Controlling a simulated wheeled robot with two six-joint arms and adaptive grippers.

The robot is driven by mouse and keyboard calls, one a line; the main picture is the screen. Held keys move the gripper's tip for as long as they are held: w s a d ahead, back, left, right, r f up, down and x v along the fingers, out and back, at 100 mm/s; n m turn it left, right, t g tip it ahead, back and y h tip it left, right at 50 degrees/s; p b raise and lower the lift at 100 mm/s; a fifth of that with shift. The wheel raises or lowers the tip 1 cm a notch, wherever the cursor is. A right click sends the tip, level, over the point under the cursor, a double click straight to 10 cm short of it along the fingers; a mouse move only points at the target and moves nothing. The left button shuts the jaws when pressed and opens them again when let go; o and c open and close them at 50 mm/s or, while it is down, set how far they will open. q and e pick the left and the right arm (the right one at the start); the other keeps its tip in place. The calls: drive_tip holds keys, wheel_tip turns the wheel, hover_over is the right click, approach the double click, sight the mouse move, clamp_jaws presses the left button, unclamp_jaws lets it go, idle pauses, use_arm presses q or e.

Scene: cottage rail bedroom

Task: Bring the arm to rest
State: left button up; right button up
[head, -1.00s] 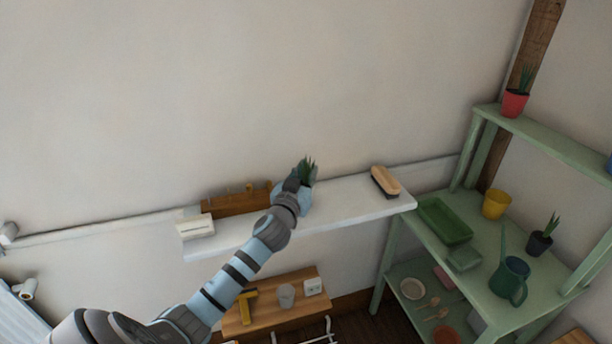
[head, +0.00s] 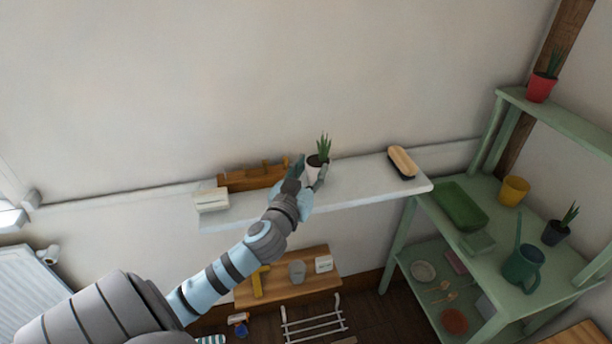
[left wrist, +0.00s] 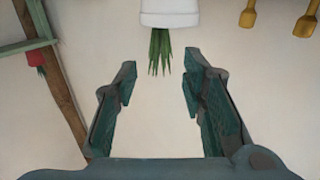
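My left gripper (head: 307,178) is open, its two fingers spread with nothing between them. A white pot (head: 313,168) with a spiky green plant (head: 323,149) stands upright on the white wall shelf (head: 359,181), just beyond the fingertips. In the left wrist view the picture is upside down: the pot (left wrist: 170,12) is at the top edge and its leaves (left wrist: 160,50) hang toward the space between the open fingers (left wrist: 159,80). The pot looks clear of both fingers there. My right gripper is not in view.
The shelf also holds a brush (head: 403,162), a wooden peg rack (head: 254,177) and a white box (head: 212,200). A green shelving unit (head: 407,245) with pots and a watering can (head: 523,268) stands right. A small wooden table (head: 318,287) is below. The wall above is bare.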

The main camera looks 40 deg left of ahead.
use_arm(q)
drive_tip(key=v, duration=0.3)
drive_tip(key=shift+s+f, duration=0.1)
idle(0.3)
